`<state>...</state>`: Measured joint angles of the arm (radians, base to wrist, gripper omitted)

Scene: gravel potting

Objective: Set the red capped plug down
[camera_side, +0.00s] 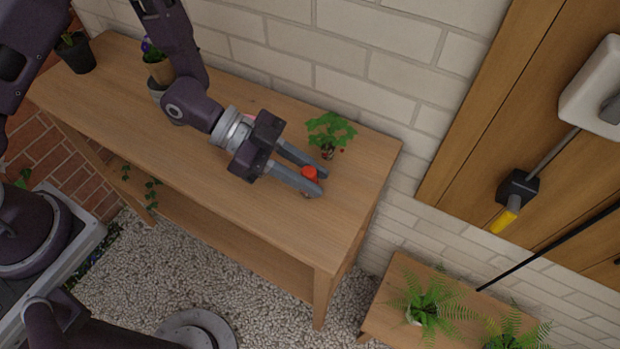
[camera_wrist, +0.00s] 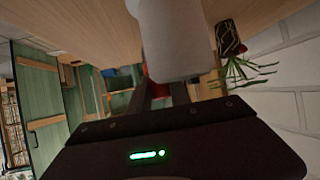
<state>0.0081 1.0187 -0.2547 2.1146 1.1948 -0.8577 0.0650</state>
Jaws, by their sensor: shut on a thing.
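The red capped plug (camera_side: 309,173) shows its red cap between the long grey fingers of my gripper (camera_side: 321,184) in the side view, near the right end of the wooden bench. My gripper is shut on the plug, with its body mostly hidden by the near finger. I cannot tell whether the plug touches the bench top (camera_side: 290,215). In the wrist view a bit of red (camera_wrist: 152,90) shows between the dark fingers, behind a pale, blurred shape (camera_wrist: 175,40).
A leafy green plant (camera_side: 331,130) stands just behind the fingers. A potted plant (camera_side: 158,68) and a dark pot (camera_side: 76,55) stand farther left on the bench. The brick wall borders the back. The bench's front right is clear. Ferns (camera_side: 432,305) stand on a lower bench.

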